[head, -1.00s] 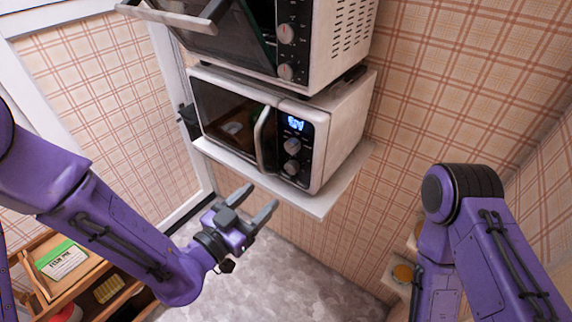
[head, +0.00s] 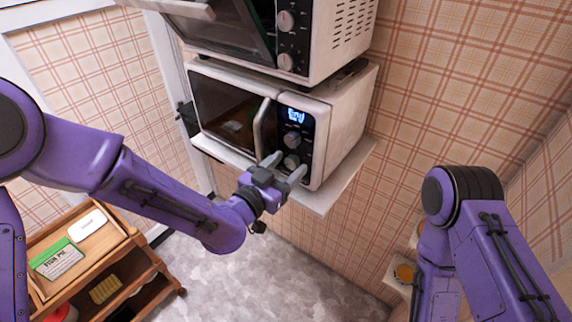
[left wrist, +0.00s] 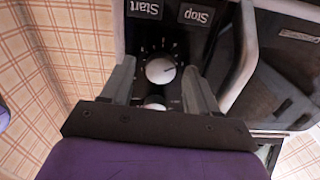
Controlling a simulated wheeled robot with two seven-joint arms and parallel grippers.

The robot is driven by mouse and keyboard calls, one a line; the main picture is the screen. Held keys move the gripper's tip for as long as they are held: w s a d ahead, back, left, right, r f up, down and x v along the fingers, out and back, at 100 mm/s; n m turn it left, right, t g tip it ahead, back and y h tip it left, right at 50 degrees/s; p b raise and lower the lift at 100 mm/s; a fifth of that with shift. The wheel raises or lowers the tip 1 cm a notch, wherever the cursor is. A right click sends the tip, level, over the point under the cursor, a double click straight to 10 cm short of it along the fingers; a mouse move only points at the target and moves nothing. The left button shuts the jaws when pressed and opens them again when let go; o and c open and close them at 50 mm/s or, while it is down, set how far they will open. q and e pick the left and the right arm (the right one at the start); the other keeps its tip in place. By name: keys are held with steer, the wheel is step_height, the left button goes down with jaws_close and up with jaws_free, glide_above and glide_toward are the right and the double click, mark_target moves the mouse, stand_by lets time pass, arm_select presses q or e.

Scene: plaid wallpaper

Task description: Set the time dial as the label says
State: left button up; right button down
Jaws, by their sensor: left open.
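The white microwave (head: 345,135) stands on a wall shelf, with a lit display (head: 296,116) and two round dials on its dark panel. The upper dial (head: 292,140) is clear in the head view; the lower dial (head: 291,162) is close to my fingers. My left gripper (head: 283,165) is open in front of the lower dial. In the left wrist view the picture is upside down, and the lower dial (left wrist: 160,70) lies between the open fingertips. The other dial (left wrist: 155,103) is partly hidden. A green-and-white label reading "Fish Pie" (head: 58,259) lies on the cart; its small print is unreadable.
A toaster oven (head: 335,35) with its door open sits on the microwave. The microwave's door handle (head: 262,128) stands close left of the panel. My right arm is at right.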

arm_select(q)
steer(key=c, duration=1)
steer(key=shift+c, duration=0.2)
steer(key=shift+f+n, duration=0.1)
steer(key=shift+n, duration=0.3)
steer(key=n+b, duration=0.1)
steer(key=n, duration=0.1)
steer(key=shift+n, duration=0.4)
steer(key=n+b, duration=0.1)
steer(key=n, duration=0.4)
steer(key=shift+w+a, duration=0.1)
steer(key=n+b, duration=0.1)
steer(key=n, duration=0.4)
steer(key=shift+f+b, duration=0.1)
steer(key=shift+b, duration=0.25)
steer(key=n+b, duration=0.1)
steer(key=n, duration=0.3)
